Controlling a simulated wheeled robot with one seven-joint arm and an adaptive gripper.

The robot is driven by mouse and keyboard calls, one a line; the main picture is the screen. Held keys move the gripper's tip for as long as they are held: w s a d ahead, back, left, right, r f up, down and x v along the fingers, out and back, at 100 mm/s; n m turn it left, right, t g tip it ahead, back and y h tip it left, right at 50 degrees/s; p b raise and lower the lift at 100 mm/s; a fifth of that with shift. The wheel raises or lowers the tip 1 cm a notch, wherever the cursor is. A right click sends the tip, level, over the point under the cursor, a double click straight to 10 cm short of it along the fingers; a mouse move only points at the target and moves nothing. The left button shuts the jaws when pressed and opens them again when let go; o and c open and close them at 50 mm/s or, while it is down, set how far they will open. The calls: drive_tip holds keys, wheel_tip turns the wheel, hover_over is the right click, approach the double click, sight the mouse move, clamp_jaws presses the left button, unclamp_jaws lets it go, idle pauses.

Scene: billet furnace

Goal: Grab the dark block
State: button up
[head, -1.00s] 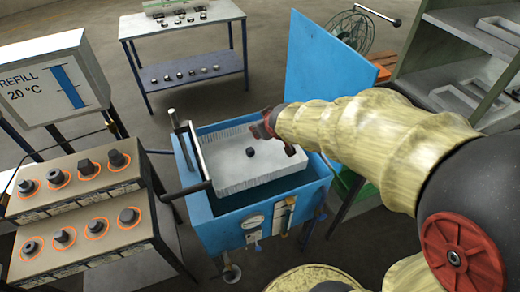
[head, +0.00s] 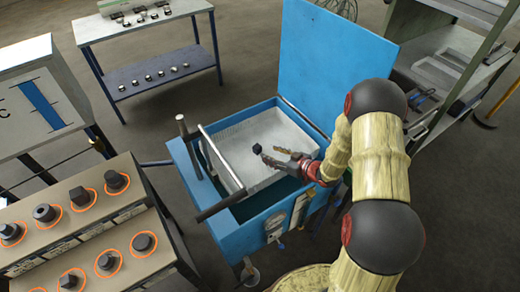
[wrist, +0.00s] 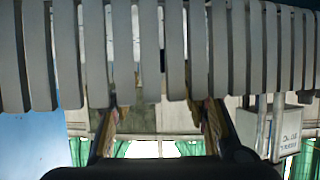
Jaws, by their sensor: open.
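The dark block (head: 257,148) is a small, nearly black piece in the pale slatted tray (head: 278,129), which sits in the blue tank (head: 190,172). My gripper (head: 270,156) is open and reaches in from the right, its fingertips close beside the block; I cannot tell whether they touch it. In the wrist view my open gripper (wrist: 160,125) has its fingers apart with nothing held, and the tray's slats (wrist: 120,55) cross the picture ahead. A small dark patch shows between the slats there, but I cannot tell whether it is the block.
The tank's blue lid (head: 340,50) stands open behind. A handle bar (head: 222,205) runs along the tank's left side. A heated rack (head: 75,225) with several dark pieces in orange rings stands at the left. A table (head: 150,35) and shelves (head: 445,75) stand farther back.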

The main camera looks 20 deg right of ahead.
sight(260, 149)
drive_tip(key=b+x, duration=0.2)
drive_tip(key=x, duration=0.5)
drive_tip(key=shift+a, duration=0.3)
drive_tip(key=shift+r, duration=0.15)
drive_tip(key=shift+c, duration=0.4)
clamp_jaws()
